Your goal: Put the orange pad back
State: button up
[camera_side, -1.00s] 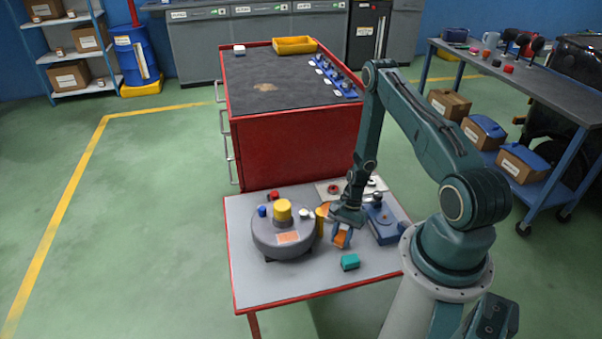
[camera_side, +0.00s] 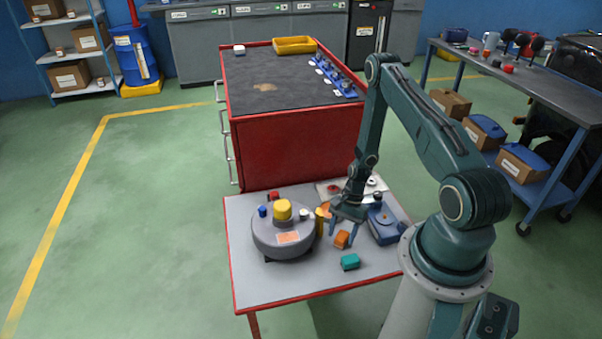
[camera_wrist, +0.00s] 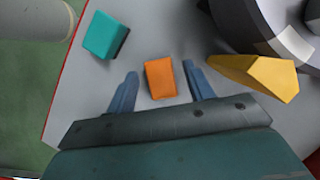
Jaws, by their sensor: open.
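The orange pad (camera_side: 342,239) is a small block lying on the light grey table top. It also shows in the wrist view (camera_wrist: 160,78), between and slightly ahead of the blue fingertips. My gripper (camera_side: 346,231) is open just above the pad, with a finger to either side and a gap between each finger and the pad. In the wrist view both fingers (camera_wrist: 158,85) are apart and hold nothing. An orange-pink flat patch (camera_side: 288,237) shows on the grey round unit (camera_side: 270,240) left of my gripper.
A teal block (camera_side: 350,262) lies in front of the pad. A yellow block (camera_wrist: 262,76) stands close to the right finger in the wrist view. A blue device (camera_side: 383,226) sits right of my gripper. The table's front left (camera_side: 262,290) is clear.

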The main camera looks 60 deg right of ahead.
jog(key=v, duration=1)
jog(key=shift+r, duration=0.2)
dwell(0.3)
jog(key=w+a+r+n+h, duration=0.1)
jog(key=w+a+r+n, duration=0.15)
jog(key=r, duration=0.65)
jog(key=w+a+r+n+t+h, duration=0.15)
jog(key=a+r+n, duration=0.25)
jog(key=r, duration=0.5)
jog(key=w+a+r+n+h, duration=0.1)
jog(key=a+r+n, duration=0.2)
jog(key=r, duration=0.6)
jog(key=s+a+r+n+t+h, duration=0.1)
jog(key=s+a+r+n+t, duration=0.3)
jog(key=s+a+r+n, duration=0.4)
jog(key=s+a+r, duration=0.5)
jog(key=s+r, duration=0.1)
jog(key=shift+s, duration=0.2)
jog(key=shift+a+r+n, duration=0.1)
jog(key=shift+r+n, duration=0.05)
jog(key=shift+n, duration=0.1)
jog(key=shift+c, duration=0.4)
